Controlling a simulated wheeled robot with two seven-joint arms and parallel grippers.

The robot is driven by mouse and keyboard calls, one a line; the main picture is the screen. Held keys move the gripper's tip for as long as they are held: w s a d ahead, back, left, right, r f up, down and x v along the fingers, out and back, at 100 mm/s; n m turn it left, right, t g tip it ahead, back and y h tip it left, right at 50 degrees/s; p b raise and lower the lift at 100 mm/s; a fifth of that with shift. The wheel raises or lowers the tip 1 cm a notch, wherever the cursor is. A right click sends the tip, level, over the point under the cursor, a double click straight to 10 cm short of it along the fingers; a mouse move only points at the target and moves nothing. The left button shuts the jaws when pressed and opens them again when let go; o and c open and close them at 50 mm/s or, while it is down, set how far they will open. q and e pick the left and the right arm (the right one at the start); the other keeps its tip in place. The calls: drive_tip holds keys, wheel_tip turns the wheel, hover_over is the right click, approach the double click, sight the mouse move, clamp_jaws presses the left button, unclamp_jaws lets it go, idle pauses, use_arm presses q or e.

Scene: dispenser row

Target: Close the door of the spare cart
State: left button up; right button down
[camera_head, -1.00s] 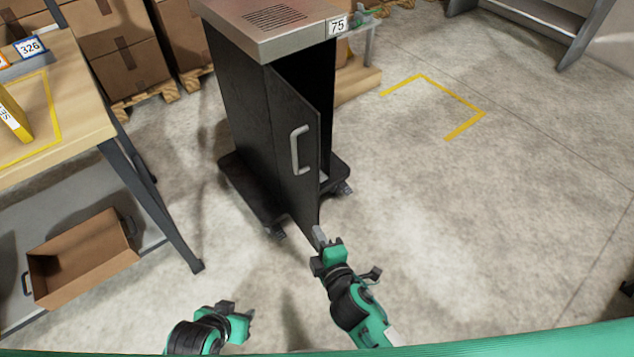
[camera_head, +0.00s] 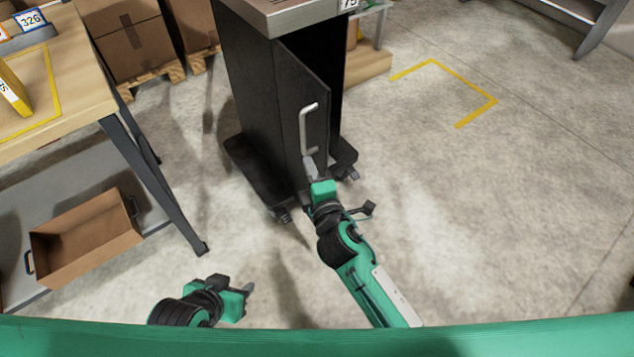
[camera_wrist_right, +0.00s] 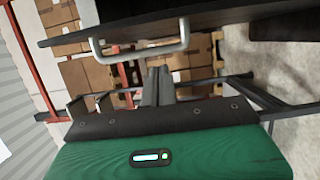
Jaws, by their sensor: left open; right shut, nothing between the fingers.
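The spare cart (camera_head: 248,85) is a tall black cabinet on casters with a grey metal top, standing ahead of me. Its black door (camera_head: 292,95) is partly open, with a dark gap on the right side. A light grey handle (camera_head: 307,127) is on the door; it also shows in the right wrist view (camera_wrist_right: 140,53). My right gripper (camera_head: 314,165) is shut and empty, its fingertips at the door's face just below the handle. I cannot tell whether they touch. My left gripper (camera_head: 246,290) is open and empty, low over the floor at the left front.
A wooden-topped table (camera_head: 75,98) with a lower shelf stands at the left, with an open cardboard box (camera_head: 85,240) on that shelf. Stacked cartons on pallets (camera_head: 125,45) stand behind. The floor to the right, with a yellow corner marking (camera_head: 465,82), is clear.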

sight(324, 157)
drive_tip(key=shift+w+d, duration=1.5)
drive_tip(key=shift+w, duration=0.2)
